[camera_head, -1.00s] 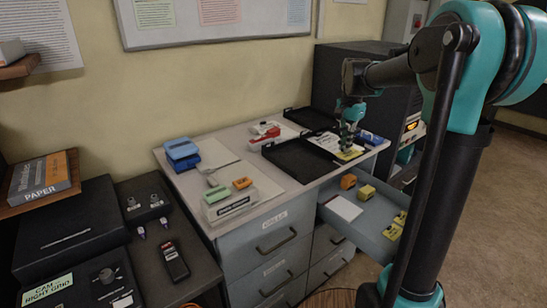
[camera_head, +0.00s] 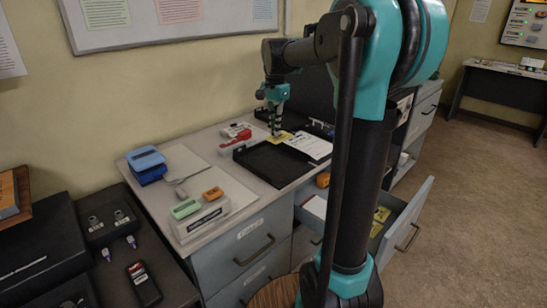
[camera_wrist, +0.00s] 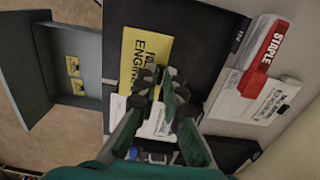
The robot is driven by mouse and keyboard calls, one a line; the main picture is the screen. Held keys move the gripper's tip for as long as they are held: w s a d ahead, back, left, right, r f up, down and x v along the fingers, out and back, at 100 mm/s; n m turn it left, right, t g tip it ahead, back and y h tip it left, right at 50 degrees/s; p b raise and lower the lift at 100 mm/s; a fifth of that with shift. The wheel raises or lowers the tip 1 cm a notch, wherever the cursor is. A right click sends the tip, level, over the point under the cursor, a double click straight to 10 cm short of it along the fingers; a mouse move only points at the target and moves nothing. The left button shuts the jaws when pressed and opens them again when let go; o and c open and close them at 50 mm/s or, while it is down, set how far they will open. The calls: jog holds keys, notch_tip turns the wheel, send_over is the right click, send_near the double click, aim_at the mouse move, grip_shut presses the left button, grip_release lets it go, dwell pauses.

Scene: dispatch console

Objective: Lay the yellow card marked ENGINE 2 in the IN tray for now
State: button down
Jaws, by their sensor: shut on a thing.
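The yellow card marked ENGINE (camera_wrist: 150,60) is in the wrist view, its number covered by my fingers. My gripper (camera_wrist: 162,88) is shut on the card's edge. In the head view, my gripper (camera_head: 276,132) points down with the card (camera_head: 285,137) at its tips, over the back part of the near black tray (camera_head: 266,172). This tray also shows under the card in the wrist view (camera_wrist: 193,45), with a small label that seems to read IN on its edge. I cannot tell whether the card touches the tray.
A white paper (camera_head: 312,147) lies at the tray's right end. A drawer (camera_head: 405,222) stands open at right, with yellow cards inside. A blue box (camera_head: 147,160) and a block holder (camera_head: 200,217) are at left.

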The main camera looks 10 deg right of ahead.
aim_at(275, 164)
notch_tip(275, 164, down, 11)
jog(key=shift+d+f, duration=0.1)
jog(key=shift+f, duration=0.1)
dwell(0.3)
jog(key=shift+f, duration=0.15)
jog(key=c, duration=1.6)
grip_release()
jog(key=shift+c, duration=0.2)
notch_tip(275, 164, up, 12)
jog(key=shift+r, duration=0.15)
